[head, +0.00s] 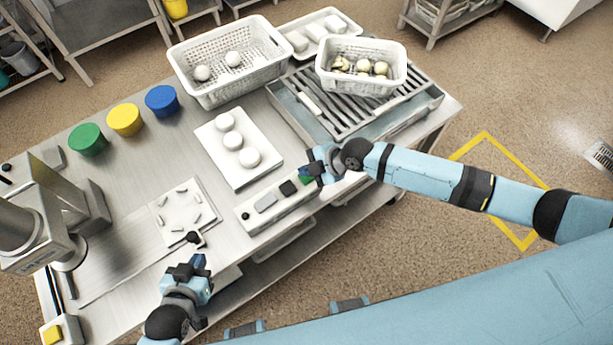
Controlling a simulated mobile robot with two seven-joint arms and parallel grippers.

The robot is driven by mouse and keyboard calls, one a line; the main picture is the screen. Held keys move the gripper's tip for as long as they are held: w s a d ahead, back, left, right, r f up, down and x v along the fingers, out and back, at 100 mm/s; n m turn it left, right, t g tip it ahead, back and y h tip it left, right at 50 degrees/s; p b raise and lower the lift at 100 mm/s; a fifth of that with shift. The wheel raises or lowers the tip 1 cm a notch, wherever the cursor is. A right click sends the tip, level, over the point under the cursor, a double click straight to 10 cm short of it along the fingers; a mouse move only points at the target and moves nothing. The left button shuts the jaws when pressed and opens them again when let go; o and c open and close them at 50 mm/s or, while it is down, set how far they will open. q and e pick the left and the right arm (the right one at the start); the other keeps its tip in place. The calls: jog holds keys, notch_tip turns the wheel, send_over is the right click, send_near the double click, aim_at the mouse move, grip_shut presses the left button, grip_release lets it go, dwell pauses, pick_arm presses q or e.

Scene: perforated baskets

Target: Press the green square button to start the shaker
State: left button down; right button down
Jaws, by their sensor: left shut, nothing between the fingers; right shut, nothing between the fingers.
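A white control strip (257,221) lies along the table's front edge. It carries a grey square button (265,202), a black square button (288,188) and, at its right end, the green square button (304,180). My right gripper (311,169) is shut and empty, right at the green button and hiding part of it. I cannot tell whether it touches the button. The shaker (344,132), a slatted metal frame, stands behind the strip. My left gripper (188,267) is shut and empty, near the table's front edge at the lower left.
A white perforated basket (361,83) with pale round pieces sits on the shaker. A larger basket (224,90) holds two white balls. A white board (241,172) bears three white round pieces. Green (88,139), yellow (124,119) and blue (162,100) tubs stand at the left.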

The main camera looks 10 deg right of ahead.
pick_arm(q)
jog(key=shift+w+a+r, duration=0.15)
jog(key=shift+r, duration=0.05)
jog(key=shift+f, duration=0.3)
jog(key=shift+r, duration=0.25)
dwell(0.6)
jog(key=shift+f, duration=0.15)
dwell(0.3)
jog(key=shift+f+b, duration=0.5)
jog(key=shift+f, duration=0.05)
pick_arm(e)
jog(key=shift+f, duration=0.4)
jog(key=shift+f, duration=0.15)
